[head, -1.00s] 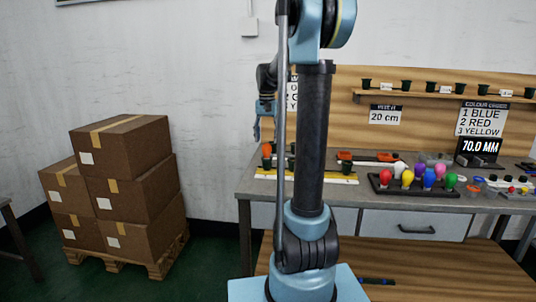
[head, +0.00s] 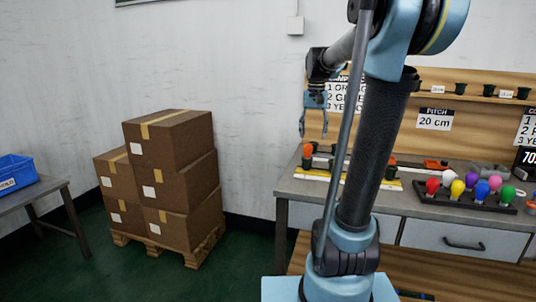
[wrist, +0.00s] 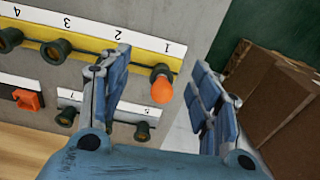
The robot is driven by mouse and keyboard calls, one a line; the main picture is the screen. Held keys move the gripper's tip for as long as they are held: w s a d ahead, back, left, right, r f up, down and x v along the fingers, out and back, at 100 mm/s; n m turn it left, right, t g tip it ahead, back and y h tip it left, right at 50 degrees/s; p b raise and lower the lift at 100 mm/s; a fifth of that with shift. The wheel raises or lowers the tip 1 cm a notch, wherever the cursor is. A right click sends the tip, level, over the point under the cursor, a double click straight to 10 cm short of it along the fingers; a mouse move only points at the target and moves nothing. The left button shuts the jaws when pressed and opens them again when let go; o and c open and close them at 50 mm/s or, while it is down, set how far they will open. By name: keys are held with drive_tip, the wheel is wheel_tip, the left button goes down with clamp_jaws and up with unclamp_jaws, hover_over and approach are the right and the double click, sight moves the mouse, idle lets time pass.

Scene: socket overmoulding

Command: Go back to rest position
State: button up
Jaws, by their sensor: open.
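My gripper (wrist: 155,100) is open and empty in the wrist view, its two blue fingers spread wide. An orange bulb (wrist: 162,90) sits in a dark socket near mark 1 of the numbered yellow-and-white strip (wrist: 105,34), and it appears between the fingers, below them on the bench. In the head view my gripper (head: 303,118) hangs at the left end of the workbench (head: 290,187), above the orange bulb (head: 308,150). Part of the strip is hidden behind my arm in the head view.
A rack of coloured bulbs (head: 455,205) stands on the bench to the right. Stacked cardboard boxes (head: 165,200) on a pallet (head: 150,248) stand left of the bench. A blue bin (head: 15,172) sits on a table at far left. Green floor lies free between.

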drive_tip(key=s+f+n+t, duration=0.1)
drive_tip(key=s+f+n, duration=0.2)
drive_tip(key=s+f, duration=1.8)
drive_tip(key=s, duration=0.4)
drive_tip(key=shift+s+f+t, duration=0.35)
drive_tip(key=shift+s+t, duration=0.05)
drive_tip(key=shift+d, duration=0.1)
